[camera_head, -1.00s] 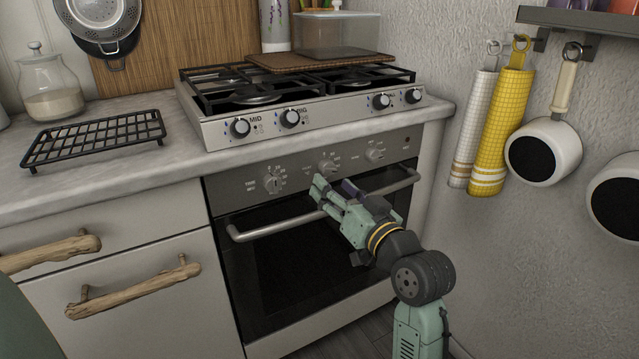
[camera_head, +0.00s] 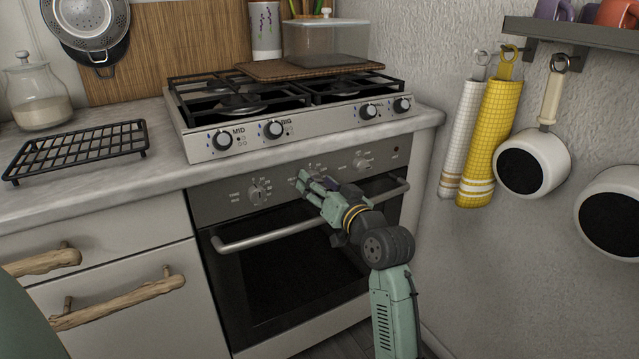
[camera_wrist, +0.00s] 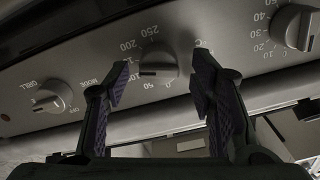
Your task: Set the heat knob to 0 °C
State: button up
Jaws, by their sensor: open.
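The heat knob (camera_wrist: 157,61) is the middle knob on the oven's control panel, with a scale of 50 to 250 and a °C mark around it in the wrist view. I cannot clearly read which value it points to. In the head view the knob (camera_head: 315,171) is partly hidden by my gripper. My gripper (camera_wrist: 160,82) is open, with one finger toward each side of the knob in the wrist view. Its fingertips (camera_head: 306,182) are close to the panel; I cannot tell if they touch the knob.
The timer knob (camera_head: 258,193) is on the left and the mode knob (camera_head: 361,164) on the right of the panel. The oven handle (camera_head: 265,238) runs below the knobs. The hob (camera_head: 200,148) with its own knobs is above. Pans and yellow cloth (camera_head: 490,140) hang on the right wall.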

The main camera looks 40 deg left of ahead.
jog(key=c, duration=1.2)
jog(key=shift+b, duration=0.3)
